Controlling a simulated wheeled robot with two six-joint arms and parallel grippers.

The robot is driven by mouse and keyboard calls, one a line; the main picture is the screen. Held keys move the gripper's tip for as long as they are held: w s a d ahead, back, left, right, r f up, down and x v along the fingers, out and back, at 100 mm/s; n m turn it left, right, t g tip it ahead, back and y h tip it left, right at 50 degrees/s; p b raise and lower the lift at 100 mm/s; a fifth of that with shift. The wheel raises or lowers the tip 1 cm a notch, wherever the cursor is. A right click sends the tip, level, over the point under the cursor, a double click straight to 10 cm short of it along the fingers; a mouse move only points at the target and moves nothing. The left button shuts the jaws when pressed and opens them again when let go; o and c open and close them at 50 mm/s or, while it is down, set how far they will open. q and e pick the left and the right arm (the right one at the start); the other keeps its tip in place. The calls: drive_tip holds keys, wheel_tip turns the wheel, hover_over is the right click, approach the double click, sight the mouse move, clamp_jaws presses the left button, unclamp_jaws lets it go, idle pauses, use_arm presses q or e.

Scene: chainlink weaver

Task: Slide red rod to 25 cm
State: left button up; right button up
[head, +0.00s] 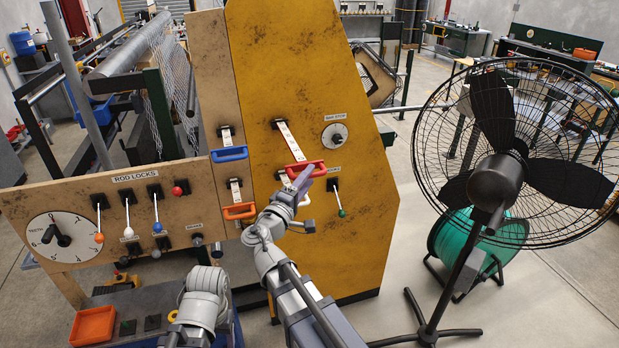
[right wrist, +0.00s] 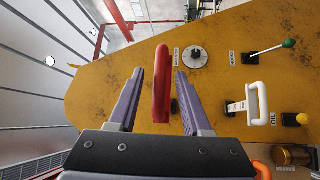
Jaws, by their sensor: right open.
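The red rod ends in a red handle (head: 308,169) at the lower right end of a white marked strip (head: 288,143), which slants down across the yellow panel (head: 262,85). The scale figures are too small to read. My right gripper (head: 301,181) is at the red handle in the head view. In the right wrist view, the red handle (right wrist: 161,85) stands between the two open purple fingers, with a gap visible on each side. Part of the handle is hidden behind my gripper in the head view. My left gripper is not in view; only part of its arm shows.
A blue handle (head: 229,154) and an orange handle (head: 239,211) sit left of the red one. A dial (head: 335,135) and a green-tipped lever (head: 341,212) are to the right. A white handle (right wrist: 258,104) shows in the wrist view. A large fan (head: 500,180) stands at right.

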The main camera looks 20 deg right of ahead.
drive_tip(key=v, duration=0.6)
drive_tip(key=shift+a+b, duration=0.15)
drive_tip(key=shift+b, duration=0.2)
drive_tip(key=shift+s+f, duration=0.1)
drive_tip(key=shift+f, duration=0.05)
drive_tip(key=s+d+f+m+g+y, duration=0.3)
drive_tip(key=s+f+g+y, duration=0.15)
drive_tip(key=f, duration=0.55)
drive_tip(key=s+d+f+m+g+y, duration=0.25)
drive_tip(key=f+g, duration=0.25)
drive_tip(key=f, duration=0.5)
drive_tip(key=s+a+f+g+y+b, duration=0.1)
drive_tip(key=s+a+f+y+b, duration=0.1)
drive_tip(key=a, duration=0.4)
drive_tip(key=s+a+f+n+g+y+b, duration=0.1)
drive_tip(key=s+a+f+y+b, duration=0.1)
drive_tip(key=s+a+f, duration=0.3)
drive_tip(key=s+a+f+n+g+y+b, duration=0.1)
drive_tip(key=s+a+f+g+y+b, duration=0.1)
drive_tip(key=a, duration=0.5)
wheel_tip(320, 180, down, 3)
drive_tip(key=shift+s+a+r+b, duration=0.15)
drive_tip(key=shift+s+a+b, duration=0.3)
drive_tip(key=shift+s, duration=0.75)
